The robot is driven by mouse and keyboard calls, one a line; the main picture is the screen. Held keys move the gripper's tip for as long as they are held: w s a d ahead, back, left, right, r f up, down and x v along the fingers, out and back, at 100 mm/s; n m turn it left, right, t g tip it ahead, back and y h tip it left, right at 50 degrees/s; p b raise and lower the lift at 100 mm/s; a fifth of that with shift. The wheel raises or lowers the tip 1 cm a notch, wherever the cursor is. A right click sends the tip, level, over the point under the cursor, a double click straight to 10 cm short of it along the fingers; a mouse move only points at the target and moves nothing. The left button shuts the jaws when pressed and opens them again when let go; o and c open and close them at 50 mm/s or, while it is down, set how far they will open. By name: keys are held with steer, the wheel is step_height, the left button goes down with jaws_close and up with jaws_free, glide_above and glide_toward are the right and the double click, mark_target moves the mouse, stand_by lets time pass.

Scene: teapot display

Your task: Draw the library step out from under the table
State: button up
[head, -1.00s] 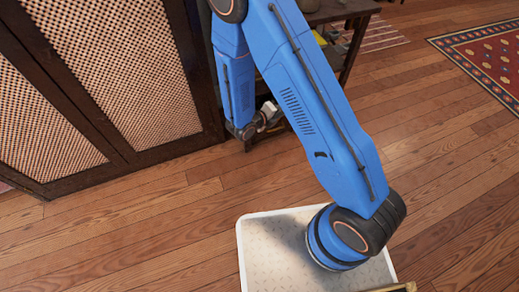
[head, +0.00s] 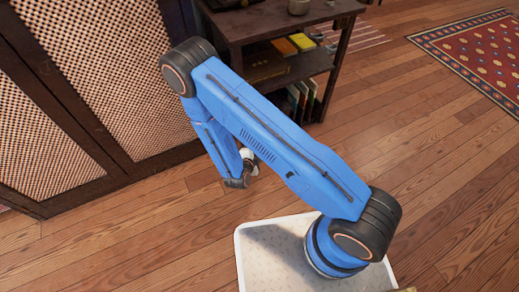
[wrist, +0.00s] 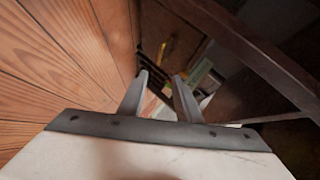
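A dark wooden table (head: 235,28) with a lower shelf stands at the top of the head view, partly hidden behind my arm. I cannot make out the library step for sure in either view; my arm hides part of the space under the table. My gripper (head: 250,163) is low over the floor, in front of the table and short of it. In the wrist view my gripper (wrist: 160,76) has its two fingers apart with nothing seen between them. Beyond the fingertips are dark wood and several upright coloured books, blurred.
Books and yellow boxes (head: 302,42) lie on the table's shelf, with upright books (head: 299,100) below. A dark cabinet with woven panels (head: 85,75) stands at left. A red patterned rug (head: 480,50) lies at top right. The wooden floor (head: 440,160) at right is clear.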

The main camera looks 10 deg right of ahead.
stand_by(0.3)
steer(key=x, duration=1.7)
steer(key=shift+w, duration=0.2)
steer(key=shift+d, duration=0.1)
jaws_close()
stand_by(1.0)
